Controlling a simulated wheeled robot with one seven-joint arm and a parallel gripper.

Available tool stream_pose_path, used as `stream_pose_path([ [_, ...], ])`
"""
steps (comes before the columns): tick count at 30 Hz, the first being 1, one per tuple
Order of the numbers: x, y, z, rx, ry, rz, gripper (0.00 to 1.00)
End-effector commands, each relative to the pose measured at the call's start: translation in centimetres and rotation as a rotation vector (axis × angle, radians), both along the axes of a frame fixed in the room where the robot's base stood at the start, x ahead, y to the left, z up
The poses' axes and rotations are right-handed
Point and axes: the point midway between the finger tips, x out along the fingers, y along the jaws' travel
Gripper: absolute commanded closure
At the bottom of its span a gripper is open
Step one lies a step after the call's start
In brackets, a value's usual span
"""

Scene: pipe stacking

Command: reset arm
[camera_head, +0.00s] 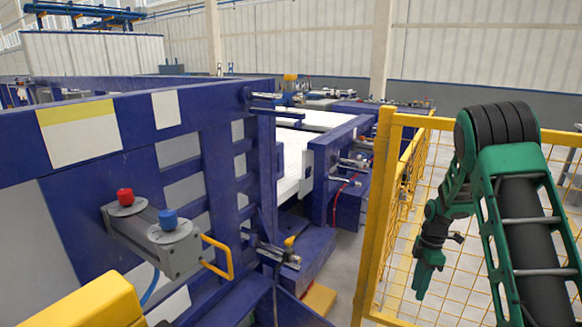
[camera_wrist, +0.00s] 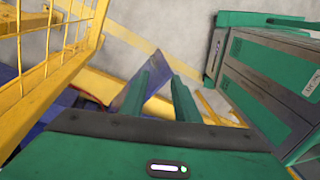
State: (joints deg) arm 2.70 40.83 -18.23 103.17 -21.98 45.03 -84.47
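My gripper (camera_head: 424,280) hangs low at the right of the head view, pointing down, in front of the yellow mesh fence. In the wrist view, its two green fingers (camera_wrist: 164,70) stand apart with an open gap and nothing held between them. Blue and yellow surfaces and pale floor show beyond the fingertips. My green and black arm (camera_head: 520,200) is bent, with its elbow high at the right. No pipe can be made out in either view.
A yellow mesh fence (camera_head: 385,200) stands close to my arm; yellow mesh also shows at the wrist view's left (camera_wrist: 50,50). A large blue machine frame (camera_head: 150,130) fills the left. A grey control box (camera_head: 160,240) has red and blue knobs. Pale floor is open beyond the fence.

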Motion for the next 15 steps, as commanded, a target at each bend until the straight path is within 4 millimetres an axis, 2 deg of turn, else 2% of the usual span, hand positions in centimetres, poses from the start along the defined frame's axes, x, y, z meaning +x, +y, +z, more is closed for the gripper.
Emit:
stream_pose_path([
  [1, -0.8, -0.3, 2.1, -0.012, -0.005, -0.068, 0.71],
  [6, -4.2, -1.5, 7.7, -0.061, -0.006, -0.319, 0.71],
  [11, -8.1, -2.2, 12.3, -0.098, -0.007, -0.553, 0.71],
  [15, -11.9, -2.6, 15.8, -0.127, -0.007, -0.757, 0.71],
])
